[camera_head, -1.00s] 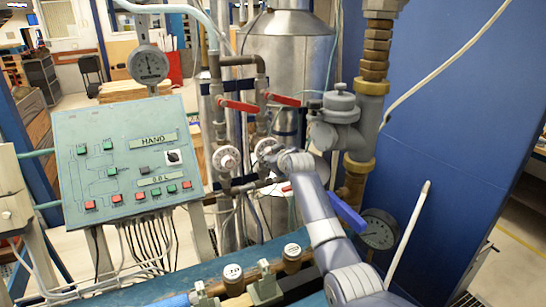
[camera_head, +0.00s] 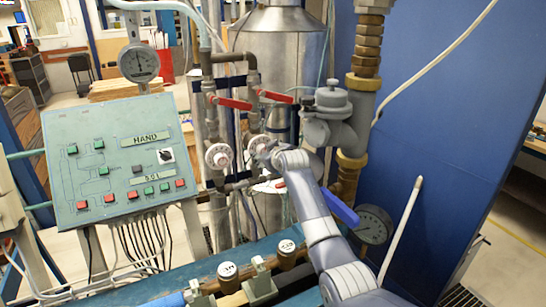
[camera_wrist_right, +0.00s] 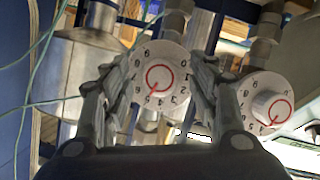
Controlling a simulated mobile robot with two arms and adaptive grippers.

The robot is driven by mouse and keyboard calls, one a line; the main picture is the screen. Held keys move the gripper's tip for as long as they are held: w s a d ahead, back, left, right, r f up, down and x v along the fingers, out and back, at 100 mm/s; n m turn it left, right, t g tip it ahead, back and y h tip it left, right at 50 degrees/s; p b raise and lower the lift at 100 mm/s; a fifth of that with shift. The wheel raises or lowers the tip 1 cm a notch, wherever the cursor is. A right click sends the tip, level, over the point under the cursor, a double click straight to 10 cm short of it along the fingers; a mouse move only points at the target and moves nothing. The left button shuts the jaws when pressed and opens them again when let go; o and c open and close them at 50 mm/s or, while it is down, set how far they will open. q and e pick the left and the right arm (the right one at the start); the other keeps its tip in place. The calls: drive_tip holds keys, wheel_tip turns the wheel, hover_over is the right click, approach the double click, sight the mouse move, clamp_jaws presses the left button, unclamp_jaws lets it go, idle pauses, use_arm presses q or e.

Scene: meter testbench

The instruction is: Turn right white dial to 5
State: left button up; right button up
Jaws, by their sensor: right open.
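The right white dial (camera_head: 259,145) is on the pipework, partly hidden by my right gripper (camera_head: 266,153) in the head view. In the right wrist view this round dial (camera_wrist_right: 165,70) has black numerals and a red ring with a red pointer line. The line points down-left in that picture, close to the 5. My right gripper (camera_wrist_right: 160,95) is open, with one finger on each side of the dial; I cannot tell if they touch it. The left white dial (camera_head: 218,156) is beside it and also shows in the wrist view (camera_wrist_right: 266,103). My left gripper is not in view.
Red lever handles (camera_head: 235,103) sit above the dials. A green control panel (camera_head: 117,158) stands at the left. A grey valve body (camera_head: 330,115), a blue lever (camera_head: 341,207) and a pressure gauge (camera_head: 373,224) are close to my right arm.

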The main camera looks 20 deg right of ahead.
drive_tip(key=v, duration=1.1)
drive_tip(key=shift+s, duration=0.15)
